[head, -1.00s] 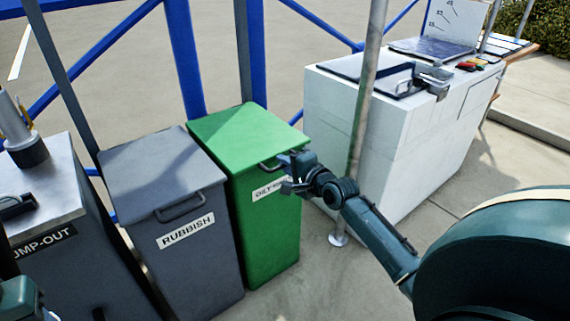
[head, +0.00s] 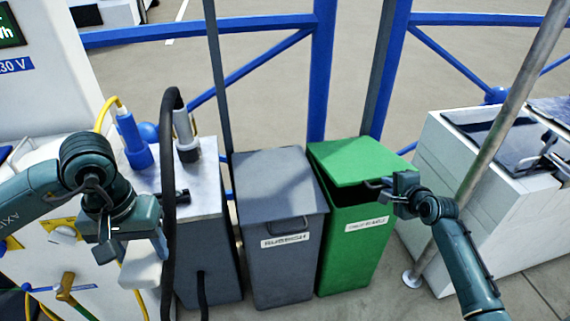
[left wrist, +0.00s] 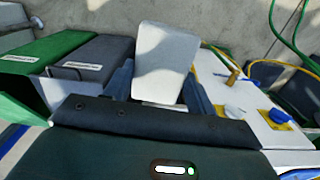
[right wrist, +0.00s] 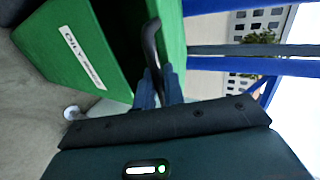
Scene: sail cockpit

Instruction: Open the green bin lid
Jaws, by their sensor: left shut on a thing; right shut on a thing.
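The green bin (head: 338,262) stands to the right of centre in the head view, with a partly hidden label on its front. Its green lid (head: 350,160) is raised a little at the front, and a dark gap shows under it. My right gripper (head: 386,190) is at the lid's front edge, shut on the lid handle. The dark curved handle (right wrist: 151,42) runs between its fingers in the right wrist view. My left gripper (head: 143,238) is at the left, shut on a pale block (left wrist: 165,62), well away from the green bin.
The grey rubbish bin (head: 280,185) stands close beside the green bin. Left of it are the pump-out cabinet (head: 205,200) and a black hose (head: 168,220). A metal pole (head: 490,150) and white counter (head: 480,200) stand at the right. Blue railing (head: 322,70) runs behind.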

